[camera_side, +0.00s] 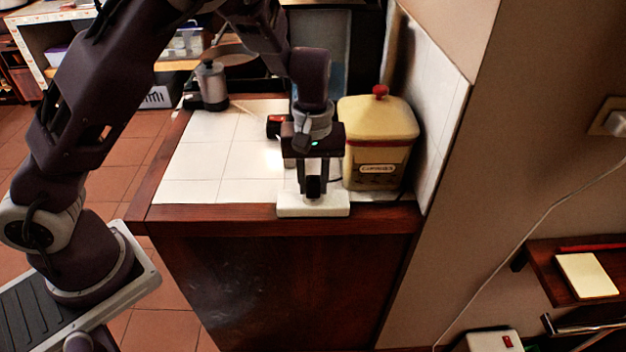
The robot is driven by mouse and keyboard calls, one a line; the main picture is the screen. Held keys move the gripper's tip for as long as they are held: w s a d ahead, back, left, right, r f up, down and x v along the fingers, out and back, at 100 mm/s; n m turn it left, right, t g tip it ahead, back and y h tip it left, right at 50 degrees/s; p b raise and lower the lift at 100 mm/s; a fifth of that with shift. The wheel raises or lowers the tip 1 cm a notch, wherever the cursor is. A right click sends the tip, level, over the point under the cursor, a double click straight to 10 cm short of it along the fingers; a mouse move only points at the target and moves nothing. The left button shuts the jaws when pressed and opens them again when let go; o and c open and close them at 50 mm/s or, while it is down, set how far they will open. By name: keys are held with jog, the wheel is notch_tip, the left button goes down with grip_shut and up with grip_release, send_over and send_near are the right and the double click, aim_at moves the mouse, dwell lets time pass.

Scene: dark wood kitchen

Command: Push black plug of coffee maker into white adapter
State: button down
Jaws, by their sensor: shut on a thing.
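My gripper (313,178) points straight down at the front edge of the tiled counter, shut on the black plug (313,188). The plug is small and dark and sits between the fingers. The white adapter (312,208) is a low white block at the counter's front edge, directly below the plug and fingers. I cannot tell whether the plug is seated in the adapter or just touching its top. A grey and black coffee maker (211,86) stands at the back left of the counter.
A yellow canister (378,145) with a red knob stands close to the right of my gripper. A dark object with a red part (275,126) lies behind it. The tiled counter (215,160) is clear to the left. A tiled wall (436,110) bounds the right side.

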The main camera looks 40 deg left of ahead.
jog(key=shift+f, duration=0.6)
jog(key=c, duration=1.1)
grip_release()
jog(key=shift+o, duration=0.2)
notch_tip(320, 180, up, 7)
jog(key=shift+r, duration=0.1)
jog(key=s+a+r+m+t+h, duration=0.25)
jog(key=s+r+m, duration=0.35)
jog(key=s+r, duration=0.95)
jog(key=s+a+f+m+t+y, duration=0.1)
jog(key=s+m+t+y, duration=0.1)
jog(key=s, duration=0.7)
jog(key=shift+a+m+t, duration=0.25)
jog(key=shift+m+t, duration=0.25)
jog(key=shift+t, duration=0.05)
